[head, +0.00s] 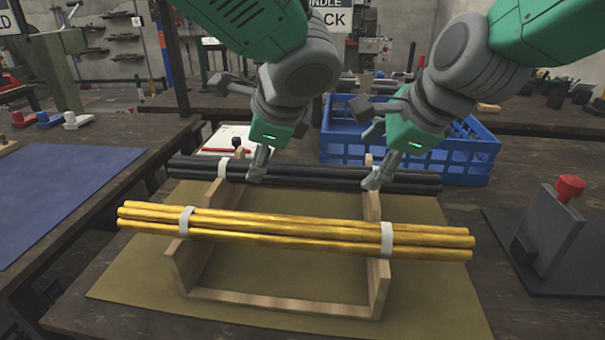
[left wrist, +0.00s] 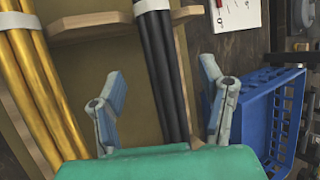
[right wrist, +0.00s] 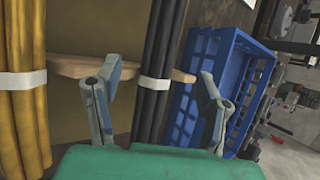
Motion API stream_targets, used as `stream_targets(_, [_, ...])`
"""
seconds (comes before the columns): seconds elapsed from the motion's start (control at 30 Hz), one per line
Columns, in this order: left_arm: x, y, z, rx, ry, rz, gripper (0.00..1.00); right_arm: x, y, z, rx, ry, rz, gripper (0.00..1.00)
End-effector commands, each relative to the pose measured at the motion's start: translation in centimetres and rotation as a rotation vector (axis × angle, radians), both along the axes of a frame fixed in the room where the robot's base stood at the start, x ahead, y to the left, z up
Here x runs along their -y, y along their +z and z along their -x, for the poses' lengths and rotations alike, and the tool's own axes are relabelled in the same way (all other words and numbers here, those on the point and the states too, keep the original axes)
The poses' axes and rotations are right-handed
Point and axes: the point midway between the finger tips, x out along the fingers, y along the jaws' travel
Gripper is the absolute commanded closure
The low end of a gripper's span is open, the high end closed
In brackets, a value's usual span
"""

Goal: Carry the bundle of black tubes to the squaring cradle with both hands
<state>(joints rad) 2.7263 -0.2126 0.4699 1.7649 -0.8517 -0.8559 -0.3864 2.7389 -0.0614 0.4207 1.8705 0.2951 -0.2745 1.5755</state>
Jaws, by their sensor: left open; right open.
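The bundle of black tubes (head: 315,176) lies level across the far part of a wooden frame (head: 280,303), with pale bands around it. I cannot tell whether this frame is the squaring cradle. My left gripper (head: 261,165) is above the left part of the black bundle. In the left wrist view its open fingers stand either side of the black tubes (left wrist: 163,70). My right gripper (head: 378,178) is above the right part. In the right wrist view its open fingers are either side of the black tubes (right wrist: 160,50), near a white band (right wrist: 154,83).
A bundle of yellow tubes (head: 300,230) with white bands lies across the near part of the frame. A blue crate (head: 470,165) stands behind. A grey plate with a red knob (head: 570,188) is at right. A blue mat (head: 60,195) lies on the left table.

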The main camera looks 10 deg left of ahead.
Motion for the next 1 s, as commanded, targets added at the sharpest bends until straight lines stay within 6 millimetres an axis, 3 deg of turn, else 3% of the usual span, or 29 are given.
stream_targets(0.2, [-1.4, -3.4, -1.9, -0.002, 0.001, -0.003, 0.37, -1.4, -3.4, -1.9, -0.001, 0.002, -0.002, 0.37])
stream_targets(0.4, [-2.2, -5.3, -3.0, 0.001, 0.001, -0.004, 0.37, -2.2, -5.4, -3.1, 0.001, 0.000, -0.006, 0.37])
stream_targets(0.87, [-2.9, -6.1, -3.5, 0.002, 0.000, -0.002, 0.37, -2.9, -6.1, -3.5, 0.003, 0.001, -0.002, 0.37])
stream_targets(1.0, [-2.8, -6.1, -3.5, 0.002, 0.001, -0.003, 0.86, -2.8, -6.1, -3.5, 0.003, 0.000, -0.003, 0.86])
